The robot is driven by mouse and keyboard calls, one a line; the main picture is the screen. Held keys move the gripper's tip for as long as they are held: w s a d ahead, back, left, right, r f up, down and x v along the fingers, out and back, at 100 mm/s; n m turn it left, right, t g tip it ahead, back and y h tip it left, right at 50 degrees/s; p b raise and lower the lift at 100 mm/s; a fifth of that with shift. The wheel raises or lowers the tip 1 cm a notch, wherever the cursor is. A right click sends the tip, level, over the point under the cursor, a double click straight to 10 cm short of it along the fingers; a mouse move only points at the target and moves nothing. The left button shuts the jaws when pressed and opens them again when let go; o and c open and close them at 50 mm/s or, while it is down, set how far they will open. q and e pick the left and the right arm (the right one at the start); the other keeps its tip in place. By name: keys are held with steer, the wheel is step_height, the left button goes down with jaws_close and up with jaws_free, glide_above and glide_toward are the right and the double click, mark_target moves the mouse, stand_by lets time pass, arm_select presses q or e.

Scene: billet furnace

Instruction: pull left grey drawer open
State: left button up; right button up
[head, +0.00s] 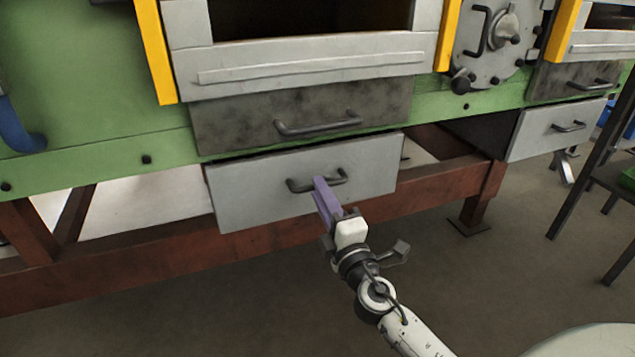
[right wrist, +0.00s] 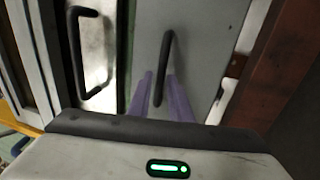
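The left grey drawer (head: 266,192) is the light grey front low on the green furnace, with a dark bar handle (head: 301,186). Its front stands slightly proud, with a dark gap along its top edge; I cannot tell if it is pulled out. My right gripper (head: 321,184) has its purple fingers at this handle. In the right wrist view, the fingers (right wrist: 161,82) lie on both sides of the handle (right wrist: 166,52), with narrow gaps showing, so they look open around it. My left gripper is not in view.
A darker drawer (head: 230,122) with its own handle sits directly above. Another grey drawer (head: 535,135) is at the right. A red-brown steel frame (head: 130,262) runs below. A dark-legged table (head: 585,165) stands at the far right. The floor in front is clear.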

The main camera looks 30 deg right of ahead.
steer(key=shift+x, duration=1.25)
steer(key=shift+f, duration=0.1)
jaws_close()
steer(key=shift+a, duration=0.15)
